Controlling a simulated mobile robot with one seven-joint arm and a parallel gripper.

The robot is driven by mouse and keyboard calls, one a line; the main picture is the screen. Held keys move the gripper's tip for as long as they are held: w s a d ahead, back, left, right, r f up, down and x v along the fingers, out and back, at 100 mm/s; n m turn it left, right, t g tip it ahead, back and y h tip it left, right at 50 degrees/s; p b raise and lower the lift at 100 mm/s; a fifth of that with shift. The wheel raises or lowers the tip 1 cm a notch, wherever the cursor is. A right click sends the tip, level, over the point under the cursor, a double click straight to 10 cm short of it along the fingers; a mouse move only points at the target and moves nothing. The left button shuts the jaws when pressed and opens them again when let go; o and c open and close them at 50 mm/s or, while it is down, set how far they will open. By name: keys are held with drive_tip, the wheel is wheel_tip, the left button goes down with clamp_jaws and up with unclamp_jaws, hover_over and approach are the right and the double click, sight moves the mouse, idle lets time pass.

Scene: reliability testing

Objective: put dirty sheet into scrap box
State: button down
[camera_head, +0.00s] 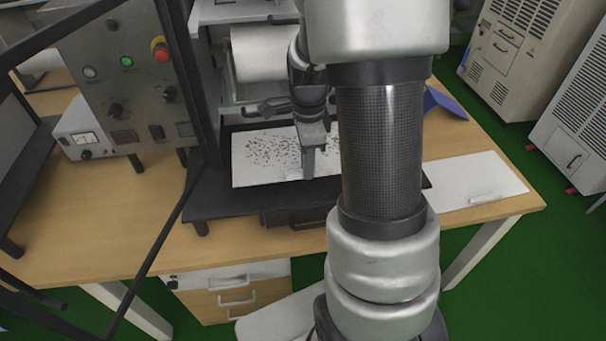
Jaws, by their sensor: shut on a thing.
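The dirty sheet (262,172) is white with many dark specks. It lies on a black tray-like platform (222,204) of the machine on the wooden table. My gripper (309,176) points down at the sheet's near part, with its fingers shut on the sheet. My arm hides the sheet's right side and part of the platform. The sheet looks flat on the platform; I cannot tell whether any of it is lifted. I cannot make out a scrap box in this view.
A white roll (262,54) sits in the machine behind the sheet. A control panel (118,75) with a red button stands at left. A white board (470,182) lies on the table at right. A blue object (446,102) is behind my arm. Black frame bars cross the left side.

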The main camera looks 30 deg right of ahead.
drive_tip(key=shift+f+b, duration=0.4)
drive_tip(key=shift+f, duration=2.75)
drive_tip(key=shift+f, duration=0.15)
drive_tip(key=c, duration=1.8)
unclamp_jaws()
